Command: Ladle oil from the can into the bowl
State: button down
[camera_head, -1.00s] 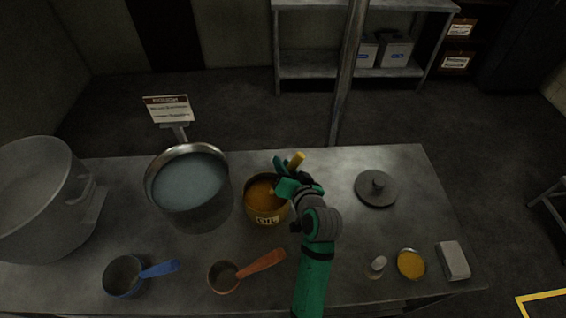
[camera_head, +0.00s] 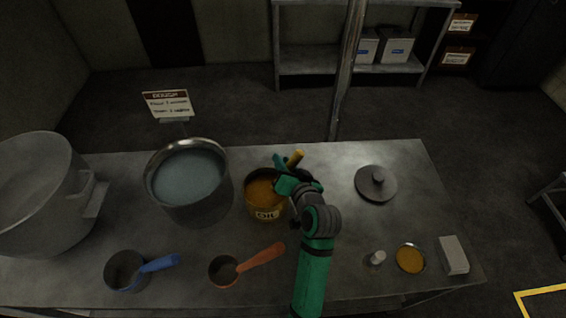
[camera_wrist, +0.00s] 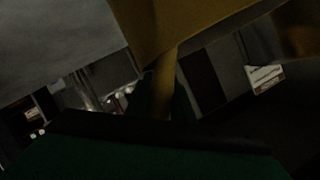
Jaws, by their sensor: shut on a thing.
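The oil can (camera_head: 266,213), a round open brass-coloured tin labelled OIL, stands mid-table with amber oil inside. My gripper (camera_head: 288,176) is over the can's right rim, shut on a yellow ladle handle (camera_head: 296,158) whose top sticks up past the fingers. The ladle's lower part is hidden in the head view. The wrist view is dark; a yellow-brown shaft (camera_wrist: 163,85) runs up from the gripper to a wide surface of the same colour. Which vessel is the task's bowl I cannot tell; a large steel pot (camera_head: 203,205) of grey-blue contents stands left of the can.
A big empty pot (camera_head: 35,215) fills the left end. At right are a lid (camera_head: 376,184), a small shaker (camera_head: 377,258), a yellow-filled dish (camera_head: 410,259) and a pale block (camera_head: 453,255).

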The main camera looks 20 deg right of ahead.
notch_tip(320, 180, up, 12)
dwell(1.0)
jog(key=shift+f, duration=0.15)
